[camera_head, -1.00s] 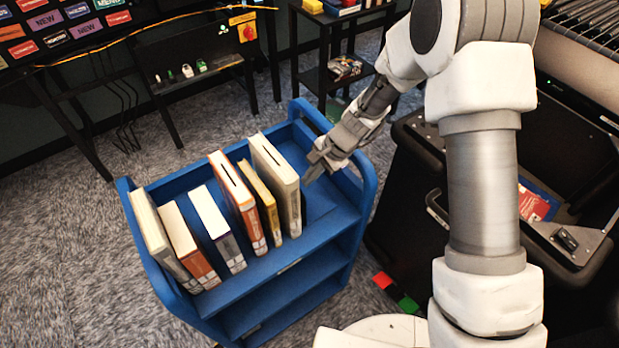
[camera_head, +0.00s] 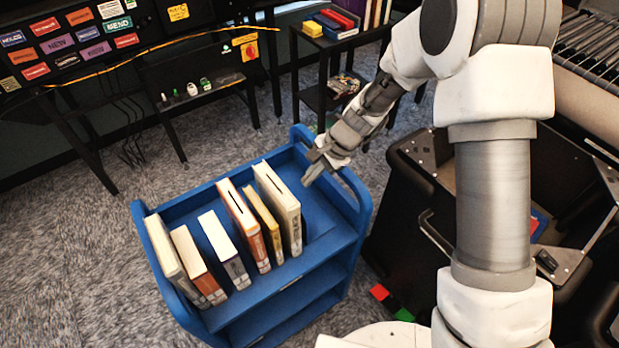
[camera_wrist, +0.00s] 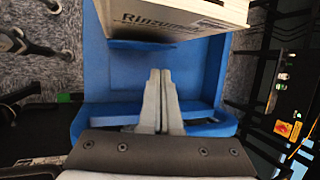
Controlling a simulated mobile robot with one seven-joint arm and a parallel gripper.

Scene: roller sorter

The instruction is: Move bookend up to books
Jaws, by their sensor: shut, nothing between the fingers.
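A blue book cart (camera_head: 335,240) holds several upright books on its top shelf; the rightmost is a thick cream book (camera_head: 277,200). My gripper (camera_head: 310,175) is shut and empty over the cart's right end, to the right of that book and apart from it. In the wrist view, the shut fingers (camera_wrist: 160,74) point at the cream book (camera_wrist: 185,15) across bare blue shelf. A thin blue strip (camera_wrist: 143,45) at the book's foot may be the bookend; I cannot tell for sure. In the head view no bookend stands out clearly against the blue shelf.
The cart's raised right end panel (camera_head: 352,195) lies beside and below my gripper. A black bin unit (camera_head: 410,205) stands to the right of the cart. A black side shelf (camera_head: 325,75) stands behind. Gaps separate some of the books on the left.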

